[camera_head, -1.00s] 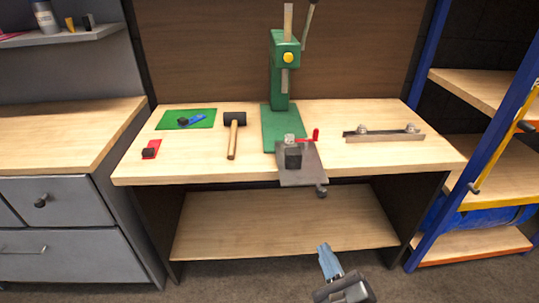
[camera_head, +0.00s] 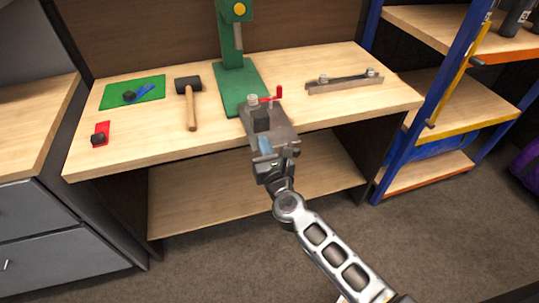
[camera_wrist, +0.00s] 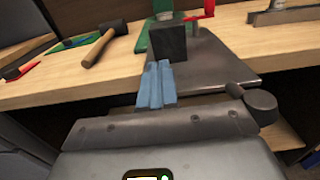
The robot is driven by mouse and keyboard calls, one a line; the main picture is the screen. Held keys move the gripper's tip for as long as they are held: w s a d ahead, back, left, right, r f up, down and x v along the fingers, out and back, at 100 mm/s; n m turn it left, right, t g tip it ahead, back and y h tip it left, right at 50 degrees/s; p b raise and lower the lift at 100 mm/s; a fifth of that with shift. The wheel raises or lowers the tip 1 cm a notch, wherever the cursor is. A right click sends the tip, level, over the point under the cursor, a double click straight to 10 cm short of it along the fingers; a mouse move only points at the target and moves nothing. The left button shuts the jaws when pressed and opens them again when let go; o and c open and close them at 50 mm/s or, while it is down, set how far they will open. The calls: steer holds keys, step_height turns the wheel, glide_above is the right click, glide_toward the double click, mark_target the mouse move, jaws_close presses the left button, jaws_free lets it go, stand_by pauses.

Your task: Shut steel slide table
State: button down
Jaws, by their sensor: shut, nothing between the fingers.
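The steel slide table (camera_head: 284,134) is a grey plate at the foot of the green press (camera_head: 238,85). It juts out past the front edge of the workbench. A black block (camera_head: 260,119) stands on it, with a red-handled lever behind. My gripper (camera_head: 264,144) is at the plate's front end, its blue fingers together and empty. In the wrist view the fingertips (camera_wrist: 158,70) point at the black block (camera_wrist: 168,43), just in front of it. I cannot tell whether they touch it. The plate (camera_wrist: 215,70) and its round knob (camera_wrist: 260,102) lie to the right of the fingers.
On the workbench (camera_head: 155,145) lie a mallet (camera_head: 190,105), a green mat (camera_head: 115,93) with a blue item, a red piece (camera_head: 101,132) and a steel bar (camera_head: 344,83). A blue-framed shelf (camera_head: 405,110) stands at the right. Grey drawers (camera_head: 50,230) stand at the left.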

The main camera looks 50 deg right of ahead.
mark_target(257, 128)
steer(key=shift+x, duration=1.95)
steer(key=b+x, duration=0.1)
steer(key=x, duration=0.8)
steer(key=shift+b, duration=0.4)
steer(key=shift+s+a, duration=0.1)
steer(key=shift+s, duration=0.05)
